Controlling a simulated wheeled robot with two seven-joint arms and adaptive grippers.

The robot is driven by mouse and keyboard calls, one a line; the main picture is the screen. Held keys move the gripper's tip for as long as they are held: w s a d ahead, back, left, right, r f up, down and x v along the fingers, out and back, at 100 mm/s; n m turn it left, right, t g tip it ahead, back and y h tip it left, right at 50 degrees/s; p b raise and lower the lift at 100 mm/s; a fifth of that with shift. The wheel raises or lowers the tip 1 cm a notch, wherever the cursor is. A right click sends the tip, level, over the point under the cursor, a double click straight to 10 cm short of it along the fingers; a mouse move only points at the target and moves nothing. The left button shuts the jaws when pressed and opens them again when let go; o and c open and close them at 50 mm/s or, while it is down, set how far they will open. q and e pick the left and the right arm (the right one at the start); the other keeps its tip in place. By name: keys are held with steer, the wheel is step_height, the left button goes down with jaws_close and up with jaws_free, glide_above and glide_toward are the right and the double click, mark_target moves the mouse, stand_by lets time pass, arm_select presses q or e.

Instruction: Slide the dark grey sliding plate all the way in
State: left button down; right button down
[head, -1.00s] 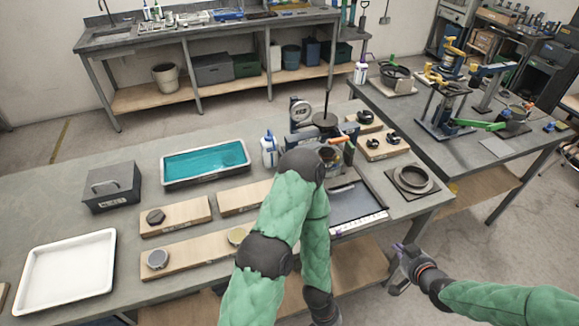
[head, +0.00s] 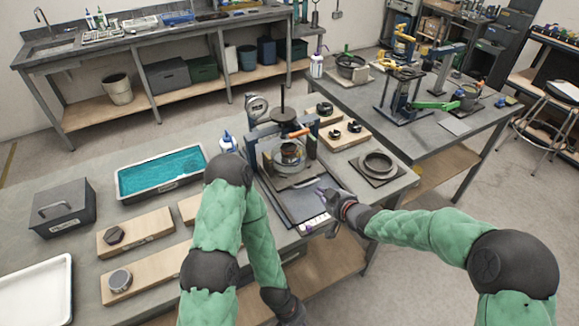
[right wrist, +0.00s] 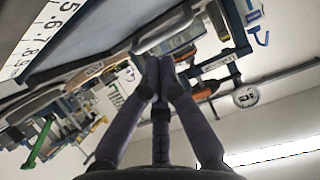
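The dark grey sliding plate (head: 290,204) lies flat in a low dark track in front of the press (head: 287,152) on the near bench. A pale grey bar (head: 303,182) crosses the plate near the press. My right gripper (head: 322,193) is at the plate's right side, low over the track. In the right wrist view my right gripper (right wrist: 160,68) has its fingertips together with nothing visible between them; whether they touch the plate cannot be told. My left gripper (head: 293,311) hangs low before the bench at the bottom edge, too small and dark to tell its state.
A white scale strip (head: 314,223) runs along the track's front edge. A ring on a square base (head: 378,164) stands to the right. A teal-filled tray (head: 160,172), wooden boards (head: 135,233) and a grey box (head: 63,207) stand to the left.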

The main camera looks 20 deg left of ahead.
mark_target(309, 183)
steer(key=shift+b+x, duration=0.35)
steer(key=shift+x, duration=1.8)
steer(key=shift+w+a, duration=0.85)
steer(key=shift+a, duration=0.25)
steer(key=shift+w+a+p, duration=0.8)
steer(key=shift+w+a, duration=0.15)
steer(key=shift+a, duration=0.25)
steer(key=shift+v, duration=1.05)
steer(key=shift+p+v, duration=0.75)
steer(key=shift+v, duration=1.55)
